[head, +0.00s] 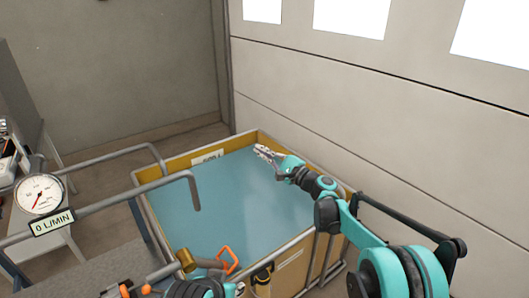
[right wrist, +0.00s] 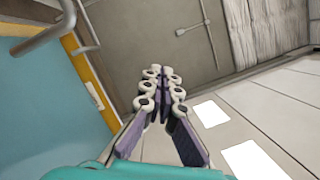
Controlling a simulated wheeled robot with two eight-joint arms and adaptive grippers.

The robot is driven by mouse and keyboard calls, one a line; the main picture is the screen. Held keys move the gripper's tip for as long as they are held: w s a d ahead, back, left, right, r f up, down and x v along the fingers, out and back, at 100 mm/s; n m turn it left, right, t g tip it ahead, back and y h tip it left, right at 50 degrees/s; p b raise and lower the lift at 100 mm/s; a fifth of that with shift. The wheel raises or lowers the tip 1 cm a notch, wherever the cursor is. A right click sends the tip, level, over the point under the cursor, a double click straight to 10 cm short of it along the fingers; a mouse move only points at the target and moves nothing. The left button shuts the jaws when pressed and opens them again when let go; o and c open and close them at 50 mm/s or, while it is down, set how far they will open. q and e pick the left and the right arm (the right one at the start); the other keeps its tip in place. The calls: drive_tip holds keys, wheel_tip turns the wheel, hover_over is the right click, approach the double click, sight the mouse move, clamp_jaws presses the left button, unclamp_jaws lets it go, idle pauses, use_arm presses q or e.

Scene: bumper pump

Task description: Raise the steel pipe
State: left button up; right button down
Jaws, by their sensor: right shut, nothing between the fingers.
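A grey steel pipe (head: 120,198) runs from the left past the gauge and bends down over the tank (head: 140,193), its open end above the blue water. A second grey pipe (head: 105,158) runs behind it and bends down at the tank's far left side. A grey pipe also shows at the top left of the right wrist view (right wrist: 45,38). My right gripper (head: 262,152) is shut and empty over the tank's far part, apart from both pipes. A teal and black part of my left gripper (head: 200,289) shows at the bottom edge; its fingers are not clear.
A round gauge (head: 39,194) with a "0 L/MIN" label (head: 52,222) stands at left. A brass fitting (head: 185,260) and an orange handle (head: 228,261) are at the tank's near side. A pale panelled wall (head: 400,130) rises close behind the tank's right side.

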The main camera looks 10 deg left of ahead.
drive_tip(key=shift+n+g, duration=0.3)
drive_tip(key=shift+n, duration=0.4)
drive_tip(key=s+a+r+p, duration=0.2)
drive_tip(key=s+a+r, duration=0.1)
drive_tip(key=shift+s+r, duration=0.25)
drive_tip(key=shift+s, duration=0.05)
idle(0.8)
